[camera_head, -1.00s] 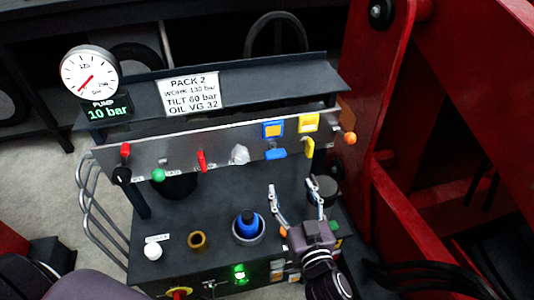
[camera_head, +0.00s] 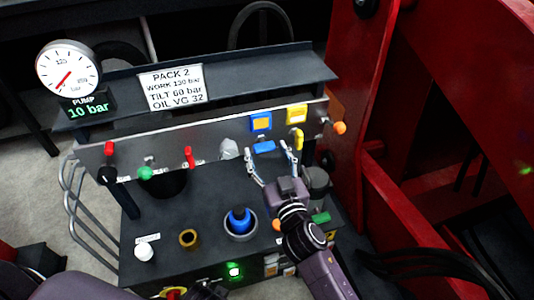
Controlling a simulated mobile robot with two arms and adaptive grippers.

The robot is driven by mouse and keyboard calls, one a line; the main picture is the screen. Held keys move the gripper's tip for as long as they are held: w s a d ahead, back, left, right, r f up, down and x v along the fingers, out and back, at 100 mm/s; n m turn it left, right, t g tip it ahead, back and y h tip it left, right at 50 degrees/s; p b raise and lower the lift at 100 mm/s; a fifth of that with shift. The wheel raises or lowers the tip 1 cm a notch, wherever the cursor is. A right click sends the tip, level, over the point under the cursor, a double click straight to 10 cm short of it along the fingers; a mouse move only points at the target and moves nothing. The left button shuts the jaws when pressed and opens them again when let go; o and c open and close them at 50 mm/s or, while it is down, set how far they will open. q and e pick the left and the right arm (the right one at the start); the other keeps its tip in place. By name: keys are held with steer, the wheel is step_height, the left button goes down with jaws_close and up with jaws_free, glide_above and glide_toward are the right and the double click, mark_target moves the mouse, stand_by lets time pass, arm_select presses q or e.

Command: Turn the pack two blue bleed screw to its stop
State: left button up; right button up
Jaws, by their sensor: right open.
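The blue bleed screw, seen as a flat blue handle (camera_head: 264,147), sits on the front of the grey metal panel (camera_head: 205,135) under a blue square tag (camera_head: 261,122). The white sign (camera_head: 172,87) above reads PACK 2. My right gripper (camera_head: 270,157) is open, its two thin fingers spread on either side of the blue handle, the right fingertip close to the yellow handle. I cannot tell whether either finger touches a handle. My left gripper is not in view.
A yellow handle (camera_head: 299,140) hangs right beside the blue one, and an orange knob (camera_head: 339,128) sticks out at the panel's right end. Red levers and a green knob (camera_head: 145,173) are on the left. A blue bottle-like object (camera_head: 239,218) stands on the deck below.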

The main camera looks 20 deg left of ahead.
steer(key=c, duration=1.2)
steer(key=shift+o, duration=0.2)
